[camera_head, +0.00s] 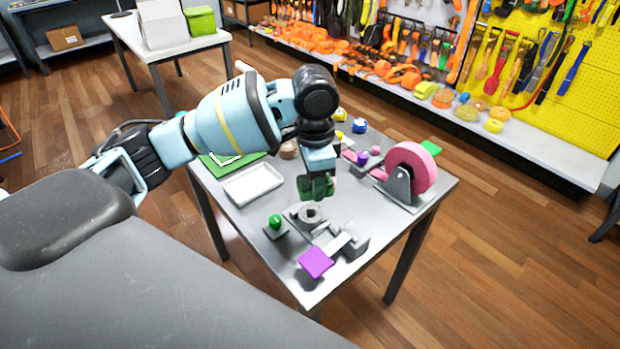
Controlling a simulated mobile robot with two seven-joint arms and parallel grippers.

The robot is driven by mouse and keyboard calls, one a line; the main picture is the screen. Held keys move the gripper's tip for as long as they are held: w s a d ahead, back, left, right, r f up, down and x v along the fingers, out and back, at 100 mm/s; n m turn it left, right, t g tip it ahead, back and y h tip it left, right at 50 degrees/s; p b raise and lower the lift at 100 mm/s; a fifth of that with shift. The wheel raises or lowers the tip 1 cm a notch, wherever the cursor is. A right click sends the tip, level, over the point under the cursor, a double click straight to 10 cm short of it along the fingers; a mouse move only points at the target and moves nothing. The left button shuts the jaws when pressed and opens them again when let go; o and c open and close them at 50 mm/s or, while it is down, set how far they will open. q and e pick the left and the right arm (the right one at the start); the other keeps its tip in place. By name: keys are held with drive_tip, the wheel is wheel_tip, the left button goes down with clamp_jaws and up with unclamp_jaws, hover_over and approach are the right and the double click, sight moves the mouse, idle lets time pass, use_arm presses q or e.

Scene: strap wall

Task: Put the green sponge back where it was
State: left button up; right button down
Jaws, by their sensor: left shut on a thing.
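My left gripper (318,187) reaches in from the left and points down above the middle of the grey table (380,245). It is shut on a dark green block (317,186), which looks like the green sponge; the fingers hide part of it. The block appears held above the table, close to a grey device with a round hub (311,213). My right gripper is not in view.
A white tray (252,184) and a green board (217,166) lie at the table's left. A green knob (275,221) and a purple plate (316,262) stand near the front. Purple, blue and yellow items (340,114) crowd the back. Bare tabletop shows at the front right.

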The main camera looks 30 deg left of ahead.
use_arm(q)
drive_tip(key=n, duration=0.1)
drive_tip(key=s+d+n, duration=0.1)
drive_tip(key=n, duration=0.1)
drive_tip(key=r+n, duration=0.1)
drive_tip(key=n, duration=0.1)
drive_tip(key=shift+s+d+r, duration=0.1)
drive_tip(key=shift+s+d, duration=0.15)
drive_tip(key=shift+s, duration=0.05)
drive_tip(key=n, duration=0.1)
drive_tip(key=s+n, duration=0.1)
drive_tip(key=n, duration=0.1)
drive_tip(key=d+n, duration=0.1)
drive_tip(key=shift+s+r, duration=0.25)
drive_tip(key=shift+r, duration=0.15)
